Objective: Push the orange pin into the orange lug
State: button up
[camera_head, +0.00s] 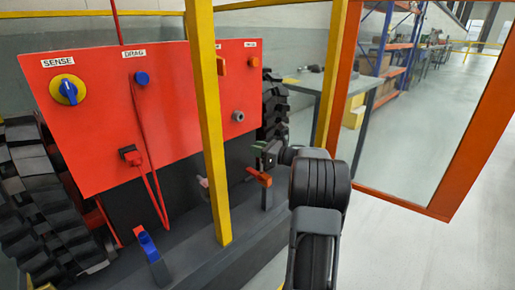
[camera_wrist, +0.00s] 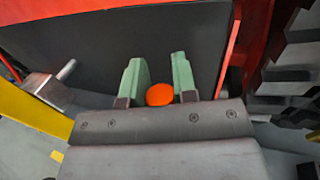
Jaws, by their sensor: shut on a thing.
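My gripper (camera_head: 262,150) is in front of the dark lower part of the carrier, right of the yellow post. Its two green fingers also show in the wrist view (camera_wrist: 159,82), with the round end of the orange pin (camera_wrist: 160,95) between them. I cannot make out the pin in the head view. The orange lug (camera_head: 261,178) shows just below the fingers in the head view, on a grey upright. I cannot tell whether the pin touches the lug. I cannot make out the lug in the wrist view.
The yellow post (camera_head: 210,130) stands close left of my gripper. The red panel (camera_head: 90,110) is behind, with knobs and hanging red cords. A blue lug (camera_head: 148,243) stands at lower left. An orange-framed pane (camera_head: 400,110) stands to the right; open floor lies beyond.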

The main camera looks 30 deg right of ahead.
jog(key=shift+f, duration=0.65)
jog(key=shift+f, duration=0.6)
dwell(0.4)
jog(key=shift+f, duration=0.3)
jog(key=shift+f, duration=0.3)
dwell(0.7)
jog(key=shift+f, duration=0.35)
jog(key=shift+f, duration=0.65)
dwell(0.4)
